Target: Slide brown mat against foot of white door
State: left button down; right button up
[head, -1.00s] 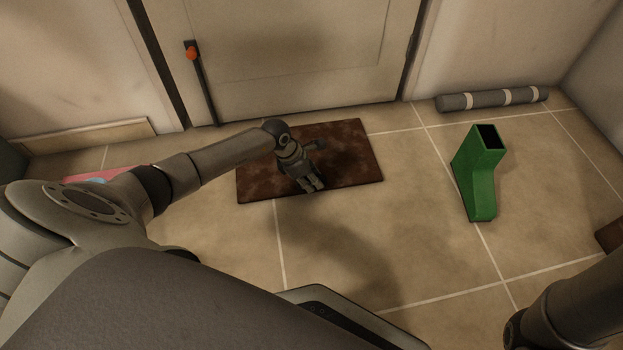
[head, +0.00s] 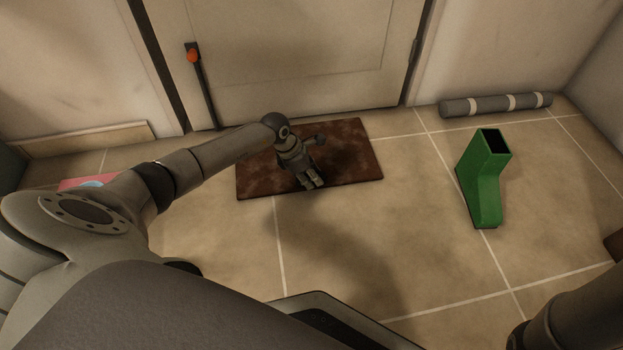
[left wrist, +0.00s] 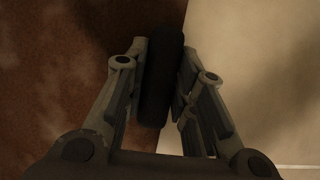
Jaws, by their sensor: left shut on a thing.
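The brown mat (head: 257,178) lies flat on the tiled floor in front of the white door (head: 290,80), with a narrow strip of tile between its far edge and the door's foot. My left gripper (head: 313,184) is at the mat's near edge, pointing down. The mat's brown surface (left wrist: 60,70) fills the left of that view. My left forearm hides part of the mat's far side. My right gripper is out of view.
A green angled tube (head: 481,185) stands on the floor to the right. A grey roll (head: 480,106) lies along the wall. A pink item (head: 85,183) is partly hidden by my left arm. A brown object (head: 614,243) shows at the right edge.

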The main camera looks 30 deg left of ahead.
pick_arm(q)
jog(key=shift+w+a+f, duration=0.1)
jog(key=shift+w+a, duration=0.1)
jog(key=shift+a, duration=0.1)
jog(key=shift+w+a+b, duration=0.95)
jog(key=shift+w+b, duration=0.1)
jog(key=shift+b, duration=0.45)
jog(key=shift+d, duration=0.1)
jog(key=c, duration=1.1)
grip_release()
jog(key=shift+s, duration=0.1)
jog(key=v, duration=1.2)
